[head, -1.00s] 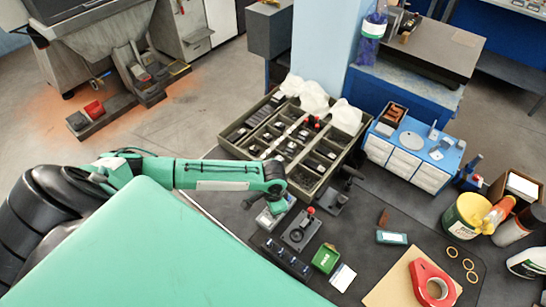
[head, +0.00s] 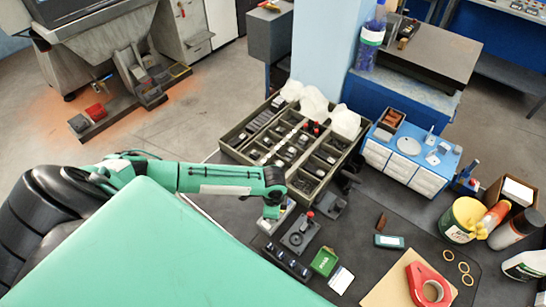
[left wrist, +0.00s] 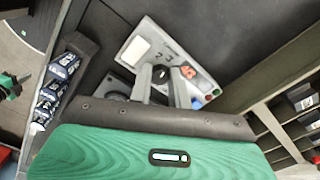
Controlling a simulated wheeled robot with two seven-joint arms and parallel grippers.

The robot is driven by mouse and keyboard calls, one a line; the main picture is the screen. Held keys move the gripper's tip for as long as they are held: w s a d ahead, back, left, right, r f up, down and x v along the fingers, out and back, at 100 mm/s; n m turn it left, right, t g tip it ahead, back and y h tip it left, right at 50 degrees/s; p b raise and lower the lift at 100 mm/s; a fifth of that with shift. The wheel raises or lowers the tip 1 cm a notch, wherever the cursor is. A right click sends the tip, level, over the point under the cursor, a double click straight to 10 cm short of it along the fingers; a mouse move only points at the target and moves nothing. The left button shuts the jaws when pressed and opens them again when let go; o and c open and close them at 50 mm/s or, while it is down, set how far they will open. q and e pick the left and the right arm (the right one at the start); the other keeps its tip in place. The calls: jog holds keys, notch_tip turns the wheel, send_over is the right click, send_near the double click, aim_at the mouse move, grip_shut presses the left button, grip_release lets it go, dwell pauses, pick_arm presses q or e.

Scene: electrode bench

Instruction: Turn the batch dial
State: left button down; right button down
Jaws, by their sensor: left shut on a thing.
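The batch counter is a light grey panel (left wrist: 142,45) with a white label, coloured buttons and red digits, seen in the left wrist view. Its black dial (left wrist: 161,73) sits between the two grey fingertips of my left gripper (left wrist: 160,86), which is shut on it. How the fingers touch its sides is hard to make out. In the head view my left gripper (head: 271,211) points down at the panel (head: 288,214) and hides part of it. My right gripper is not in view.
A grey box with a red-topped lever (head: 299,237) stands close to the panel. A dark strip with several bottle-like items (head: 286,261) lies in front. A compartment tray (head: 235,155) stands behind. A green box (head: 324,261) and red tape dispenser (head: 428,288) are to the right.

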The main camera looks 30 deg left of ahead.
pick_arm(q)
jog(key=m, duration=0.4)
jog(key=shift+w+m+p, duration=0.1)
jog(key=shift+m+p, duration=0.2)
jog(key=shift+p, duration=0.1)
jog(key=m, duration=0.4)
jog(key=shift+m, duration=0.4)
